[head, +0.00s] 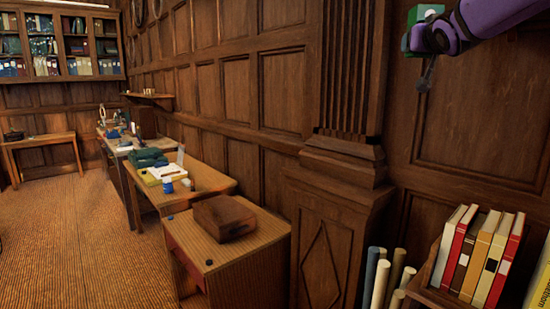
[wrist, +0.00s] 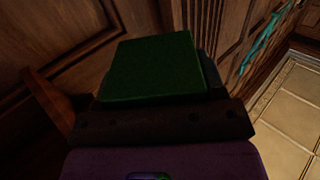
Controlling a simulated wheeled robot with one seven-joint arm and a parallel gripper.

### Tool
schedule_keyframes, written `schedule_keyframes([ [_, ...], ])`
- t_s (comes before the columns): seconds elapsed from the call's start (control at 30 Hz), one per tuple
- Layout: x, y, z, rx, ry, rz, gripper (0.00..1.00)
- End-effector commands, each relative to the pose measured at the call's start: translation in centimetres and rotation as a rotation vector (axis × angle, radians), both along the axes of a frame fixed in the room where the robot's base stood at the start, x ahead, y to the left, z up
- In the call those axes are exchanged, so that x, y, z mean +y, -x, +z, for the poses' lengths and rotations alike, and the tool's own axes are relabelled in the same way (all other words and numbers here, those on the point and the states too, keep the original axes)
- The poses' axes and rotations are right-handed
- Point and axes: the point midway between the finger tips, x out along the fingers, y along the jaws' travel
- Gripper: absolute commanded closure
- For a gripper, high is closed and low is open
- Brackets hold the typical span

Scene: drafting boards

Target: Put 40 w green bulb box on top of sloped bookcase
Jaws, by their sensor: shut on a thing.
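The green bulb box (head: 428,12) is high at the top right of the head view, in the jaws of my gripper (head: 424,36). In the wrist view the box (wrist: 155,68) shows one broad dark green face just beyond the dark gripper body (wrist: 160,126). My gripper is shut on it, and the fingers are mostly hidden. A wooden rack with slanted sides (head: 433,298), at the lower right of the head view, holds upright books and may be the sloped bookcase. Only part of it shows. The box is far above it in the picture, touching only my gripper.
Wood-panelled wall (head: 480,110) stands behind my arm, with a fluted pilaster (head: 350,80) to its left. Rolled tubes (head: 380,283) stand beside the rack. A wooden cabinet (head: 265,245) bears a brown box (head: 224,217). Open carpet (head: 70,230) lies at left.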

Motion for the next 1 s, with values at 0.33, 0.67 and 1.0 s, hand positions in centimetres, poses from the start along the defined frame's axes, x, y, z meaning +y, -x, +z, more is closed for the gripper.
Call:
schedule_keyframes([
  [0.33, 0.2, -2.5, -3.4, 0.0, -0.004, 0.064, 0.6],
  [0.67, 0.4, -3.9, -5.6, 0.002, -0.002, 0.098, 0.6],
  [1.0, 0.4, -4.8, -7.2, 0.001, 0.0, 0.121, 0.6],
])
